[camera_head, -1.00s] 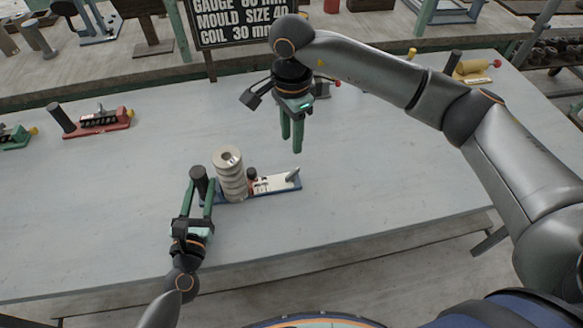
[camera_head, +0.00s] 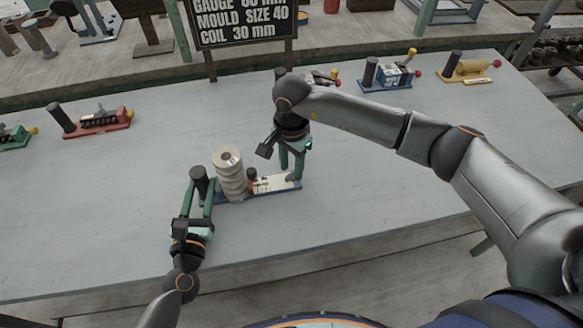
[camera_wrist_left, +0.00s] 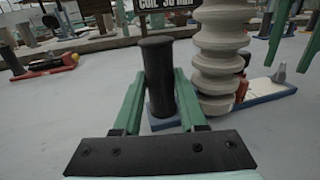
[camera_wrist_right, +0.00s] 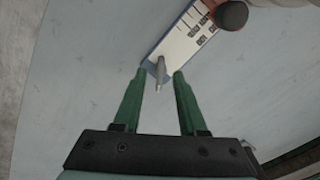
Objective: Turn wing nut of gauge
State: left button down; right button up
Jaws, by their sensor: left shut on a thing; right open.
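The gauge (camera_head: 270,186) lies on the grey table, a blue-edged base with a white marked plate; its plate also shows in the right wrist view (camera_wrist_right: 185,42). A ribbed pale clay piece (camera_head: 229,178) stands upright on it, beside a dark post (camera_wrist_left: 158,75) at the left end. My left gripper (camera_head: 202,190) is shut on the dark post. The grey wing nut (camera_wrist_right: 160,72) sticks up at the base's right end; in the head view my right gripper hides it. My right gripper (camera_head: 291,172) is open, its fingers on either side of the wing nut, with gaps visible.
A dark round knob (camera_wrist_right: 232,15) stands on the gauge between the clay piece and plate. Other gauges, red (camera_head: 100,122), blue (camera_head: 388,76) and yellow (camera_head: 468,70), stand farther back. A sign (camera_head: 243,22) stands behind. The table's front is clear.

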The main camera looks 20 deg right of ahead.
jog(key=shift+f, duration=0.65)
grip_shut()
